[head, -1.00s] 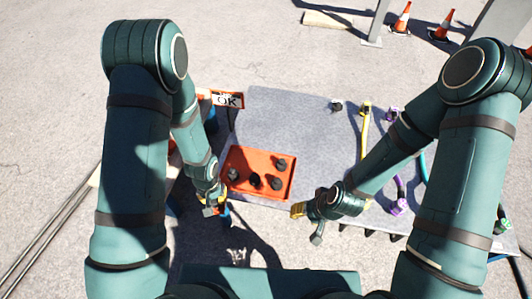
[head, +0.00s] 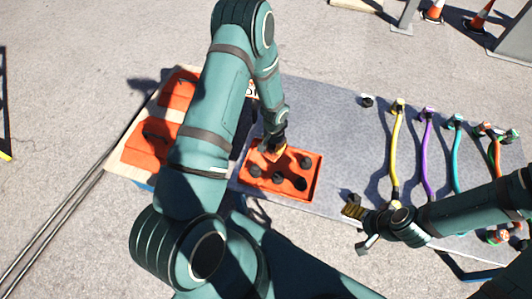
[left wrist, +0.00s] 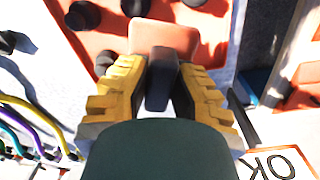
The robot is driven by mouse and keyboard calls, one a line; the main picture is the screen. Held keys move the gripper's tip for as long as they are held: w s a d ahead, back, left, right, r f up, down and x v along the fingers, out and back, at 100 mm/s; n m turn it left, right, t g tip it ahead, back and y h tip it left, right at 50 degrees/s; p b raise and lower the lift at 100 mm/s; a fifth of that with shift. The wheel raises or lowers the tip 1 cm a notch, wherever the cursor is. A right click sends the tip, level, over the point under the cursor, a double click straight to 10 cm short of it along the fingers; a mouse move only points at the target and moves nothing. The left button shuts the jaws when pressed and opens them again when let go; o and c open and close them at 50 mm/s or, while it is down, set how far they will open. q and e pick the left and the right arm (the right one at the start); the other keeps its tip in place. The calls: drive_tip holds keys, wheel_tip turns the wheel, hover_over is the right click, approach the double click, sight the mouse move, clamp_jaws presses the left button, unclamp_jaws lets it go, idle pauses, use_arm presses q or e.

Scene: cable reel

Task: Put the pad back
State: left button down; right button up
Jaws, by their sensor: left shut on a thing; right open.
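My left gripper (head: 271,148) is over the back left part of the orange tray (head: 313,190). In the left wrist view its yellow fingers (left wrist: 160,85) are shut on the dark grip (left wrist: 162,70) of a rounded salmon-orange pad (left wrist: 165,37). The tray lies behind the pad in that view, with several black knobs, one knob (head: 305,162) towards its right side. I cannot tell whether the pad touches the tray. My right gripper (head: 352,207) is open and empty near the table's front edge, right of the tray.
A yellow cable (head: 396,150), a purple cable (head: 428,150) and a teal cable (head: 456,155) lie at right. Orange cases (head: 147,143) stand at left. An OK sign (left wrist: 272,165) shows in the left wrist view.

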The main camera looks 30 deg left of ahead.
use_arm(q)
drive_tip(key=w+a+f, duration=0.1)
drive_tip(key=a+f, duration=0.1)
drive_tip(key=w+a+f+b, duration=0.1)
drive_tip(key=a+f, duration=0.1)
drive_tip(key=f, duration=0.1)
drive_tip(key=w+a+f, duration=0.1)
drive_tip(key=a+f, duration=0.1)
drive_tip(key=f, duration=0.1)
drive_tip(key=shift+a+f+b, duration=0.2)
drive_tip(key=shift+a+b, duration=0.05)
drive_tip(key=shift+b, duration=0.05)
drive_tip(key=shift+f+b, duration=0.55)
drive_tip(key=shift+f, duration=1.5)
drive_tip(key=c, duration=1)
unclamp_jaws()
drive_tip(key=shift+w, duration=0.1)
drive_tip(key=shift+r, duration=0.1)
